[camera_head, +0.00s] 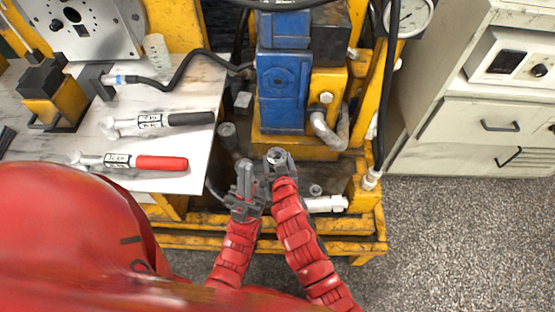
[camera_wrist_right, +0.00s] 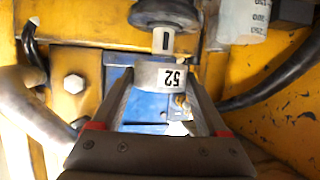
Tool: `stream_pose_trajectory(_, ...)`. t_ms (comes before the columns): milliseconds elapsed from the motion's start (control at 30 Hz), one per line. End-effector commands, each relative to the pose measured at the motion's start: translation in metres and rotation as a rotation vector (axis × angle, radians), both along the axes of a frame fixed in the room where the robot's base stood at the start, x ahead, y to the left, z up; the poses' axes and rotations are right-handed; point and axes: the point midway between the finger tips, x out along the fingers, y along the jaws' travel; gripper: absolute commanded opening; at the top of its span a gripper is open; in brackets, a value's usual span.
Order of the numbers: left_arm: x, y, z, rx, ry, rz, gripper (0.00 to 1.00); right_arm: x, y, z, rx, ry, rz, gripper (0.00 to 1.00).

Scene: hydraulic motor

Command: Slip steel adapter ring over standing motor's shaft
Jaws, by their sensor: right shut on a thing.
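The steel adapter ring (camera_wrist_right: 165,77), pale with a black number on it, is between the fingers of my right gripper (camera_wrist_right: 165,100). It also shows in the head view (camera_head: 277,155), in the right gripper (camera_head: 279,163). In the right wrist view, a pale slotted shaft (camera_wrist_right: 163,40) on a dark round flange (camera_wrist_right: 165,12) lines up with the ring. Its end is close to the ring's edge; I cannot tell if they touch. In the head view the motor under my grippers is mostly hidden. My left gripper (camera_head: 245,178) is just left of the right one; its opening is unclear.
A blue unit (camera_head: 282,85) on a yellow frame (camera_head: 365,225) stands behind the grippers, with a metal pipe (camera_head: 328,130) at its right. A white worktop (camera_head: 190,150) at left holds a red-handled tool (camera_head: 130,161) and a black-handled one (camera_head: 160,121). The floor at right is clear.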

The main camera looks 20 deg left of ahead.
Motion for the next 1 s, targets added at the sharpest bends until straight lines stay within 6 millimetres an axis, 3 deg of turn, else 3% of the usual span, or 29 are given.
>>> stream_pose_trajectory(1000, 0.0, 0.0, -0.014, 0.0, 0.0, 0.0, 0.0, 0.0, 0.0, -0.013, 0.002, -0.004, 0.0, 0.0)
